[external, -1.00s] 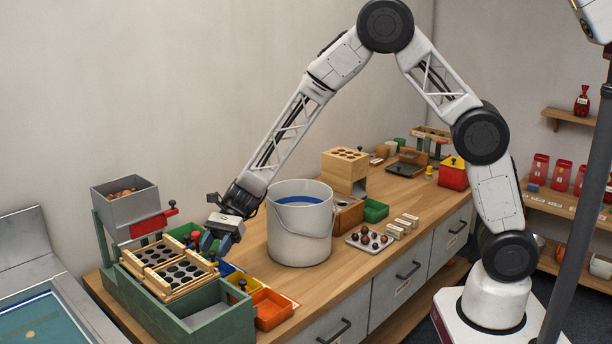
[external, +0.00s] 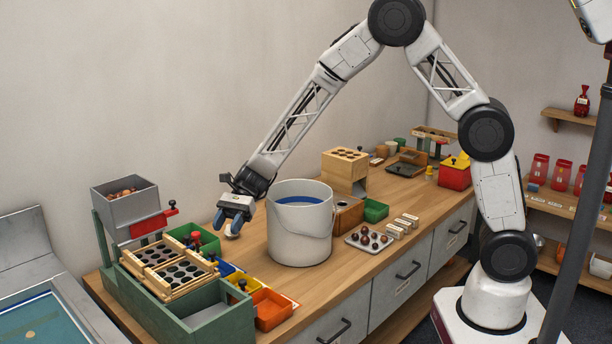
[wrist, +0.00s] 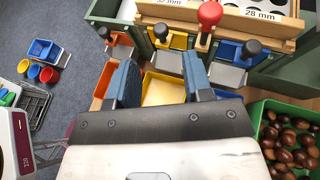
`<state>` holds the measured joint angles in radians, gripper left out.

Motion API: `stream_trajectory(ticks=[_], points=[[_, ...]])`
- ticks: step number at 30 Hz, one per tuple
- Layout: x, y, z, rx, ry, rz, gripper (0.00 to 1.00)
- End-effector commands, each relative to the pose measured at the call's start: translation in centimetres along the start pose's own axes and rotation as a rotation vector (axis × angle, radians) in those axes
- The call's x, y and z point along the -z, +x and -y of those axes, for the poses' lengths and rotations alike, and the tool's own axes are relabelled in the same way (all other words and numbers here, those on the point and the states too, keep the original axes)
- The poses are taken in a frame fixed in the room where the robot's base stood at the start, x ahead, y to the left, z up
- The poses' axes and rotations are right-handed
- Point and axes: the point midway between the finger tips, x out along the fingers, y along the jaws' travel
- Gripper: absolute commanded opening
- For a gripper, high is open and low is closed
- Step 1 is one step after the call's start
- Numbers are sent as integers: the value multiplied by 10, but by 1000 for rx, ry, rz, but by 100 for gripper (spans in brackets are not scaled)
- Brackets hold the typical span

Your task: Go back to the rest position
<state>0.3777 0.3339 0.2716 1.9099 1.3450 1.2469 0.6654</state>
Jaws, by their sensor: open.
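My gripper (external: 234,222) hangs above the worktop between the green sorting stand and the grey bucket (external: 300,235). In the wrist view its two blue fingers (wrist: 160,78) stand apart, with nothing seen between them but a yellow bin (wrist: 165,92) below. A small pale thing (external: 232,233) shows right under the fingers in the external view; I cannot tell what it is. The green sorting stand (external: 222,328) carries wooden sieve frames with round holes (external: 168,268).
An orange bin (external: 272,309) sits at the stand's front right. A grey hopper (external: 125,203) stands at its back. A tray of chestnuts (external: 368,241) lies right of the bucket. In the wrist view, a green crate (wrist: 262,107) holds several chestnuts. Open air lies above the bucket.

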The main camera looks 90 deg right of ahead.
Motion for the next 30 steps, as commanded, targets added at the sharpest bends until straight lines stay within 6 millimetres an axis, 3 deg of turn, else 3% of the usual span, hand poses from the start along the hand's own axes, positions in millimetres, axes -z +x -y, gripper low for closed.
stream_trajectory(ticks=[20,26,30], points=[[-6,-1,-5,-9,-17,-9,46],[-25,0,-26,-48,-88,-49,46],[-45,-1,-52,-92,-172,-97,46]])
